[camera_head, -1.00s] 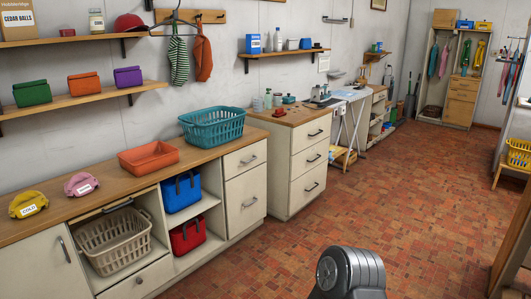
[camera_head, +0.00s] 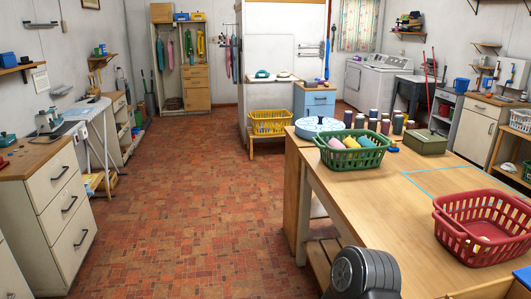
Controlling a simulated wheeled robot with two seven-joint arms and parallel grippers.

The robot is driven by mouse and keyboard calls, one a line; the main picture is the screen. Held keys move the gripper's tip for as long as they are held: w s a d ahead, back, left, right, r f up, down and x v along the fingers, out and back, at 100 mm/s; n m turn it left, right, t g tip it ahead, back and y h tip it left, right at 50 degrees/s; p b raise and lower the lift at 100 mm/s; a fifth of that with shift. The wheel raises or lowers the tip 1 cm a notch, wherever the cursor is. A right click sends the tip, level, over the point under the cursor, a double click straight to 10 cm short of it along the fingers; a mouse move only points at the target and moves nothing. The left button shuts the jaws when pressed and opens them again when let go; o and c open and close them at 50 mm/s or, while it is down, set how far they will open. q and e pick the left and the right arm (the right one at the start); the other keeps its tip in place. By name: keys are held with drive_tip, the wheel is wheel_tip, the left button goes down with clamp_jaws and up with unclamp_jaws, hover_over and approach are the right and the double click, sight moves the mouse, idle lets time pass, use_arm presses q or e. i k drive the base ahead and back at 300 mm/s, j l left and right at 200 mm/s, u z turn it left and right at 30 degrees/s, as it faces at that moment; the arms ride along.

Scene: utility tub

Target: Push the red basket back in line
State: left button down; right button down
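The red basket (camera_head: 485,228) stands upright on the wooden table (camera_head: 400,212) at the lower right of the head view. It is an open plastic laundry basket with slotted sides, and its right side is cut by the picture edge. A light blue outline (camera_head: 440,170) is marked on the tabletop behind it. The red basket sits nearer than this outline and to its right. A green basket (camera_head: 352,154) with colored yarn-like balls stands at the table's far left corner. A grey rounded part of my own body shows at the bottom. Neither of my grippers is in view.
A green box (camera_head: 425,142), several dark spools (camera_head: 372,122) and a round blue-white tin (camera_head: 319,126) stand along the table's far edge. A blue-edged item (camera_head: 522,276) is at the lower right corner. The tiled floor (camera_head: 195,190) left of the table is clear.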

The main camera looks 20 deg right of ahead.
sight(504, 246)
drive_tip(key=i+z, duration=0.5)
drive_tip(key=i+j+z, duration=0.2)
drive_tip(key=z, duration=0.3)
drive_tip(key=i+j+z, duration=0.35)
drive_tip(key=z, duration=0.15)
drive_tip(key=i+j+z, duration=0.6)
drive_tip(key=j+z, duration=0.6)
drive_tip(key=j, duration=0.75)
drive_tip(key=i, duration=0.05)
